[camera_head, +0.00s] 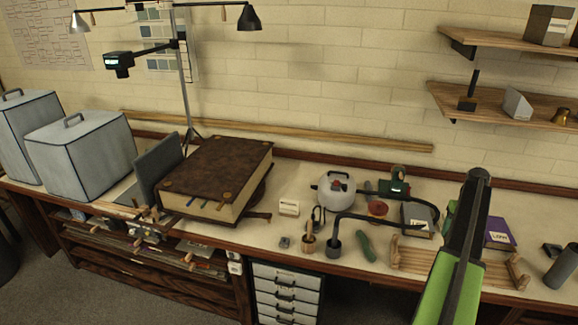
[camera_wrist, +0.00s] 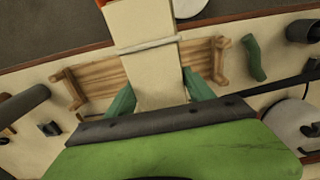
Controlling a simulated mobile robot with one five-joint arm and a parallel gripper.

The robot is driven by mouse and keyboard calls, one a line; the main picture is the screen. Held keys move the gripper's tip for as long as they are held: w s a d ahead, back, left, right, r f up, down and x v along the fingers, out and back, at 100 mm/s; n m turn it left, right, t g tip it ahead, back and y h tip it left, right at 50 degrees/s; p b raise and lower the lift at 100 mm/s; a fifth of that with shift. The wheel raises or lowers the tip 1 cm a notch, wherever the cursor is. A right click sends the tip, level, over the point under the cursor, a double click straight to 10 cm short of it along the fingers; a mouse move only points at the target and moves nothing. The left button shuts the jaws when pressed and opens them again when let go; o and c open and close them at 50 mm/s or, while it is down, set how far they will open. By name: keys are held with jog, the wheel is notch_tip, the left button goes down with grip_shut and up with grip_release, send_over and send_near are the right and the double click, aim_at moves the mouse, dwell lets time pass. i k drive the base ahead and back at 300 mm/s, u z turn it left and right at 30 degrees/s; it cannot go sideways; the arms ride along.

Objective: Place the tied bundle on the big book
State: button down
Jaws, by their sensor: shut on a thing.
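The tied bundle (camera_wrist: 150,75) is a cream block with a pale tie (camera_wrist: 147,45) around it. In the wrist view it sits between the teal fingertips of my gripper (camera_wrist: 160,96), which is shut on it, above the workbench. In the head view I cannot make out the bundle or the fingertips; my raised arm covers part of the right side. The big book (camera_head: 215,168) is thick, with a brown cover and metal corners. It lies closed on the bench left of centre, and its visible top is bare.
A wooden rack (camera_head: 420,262) lies on the bench below my gripper. A round grey pot (camera_head: 335,188), a bent black pipe (camera_head: 385,219) and a green tool (camera_head: 365,247) stand between it and the book. A lamp stand (camera_head: 184,85) rises behind the book; wall shelves (camera_head: 490,97) are upper right.

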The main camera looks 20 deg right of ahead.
aim_at(219, 170)
jog(key=u, duration=0.4)
jog(key=i, duration=1.05)
jog(key=u, duration=0.7)
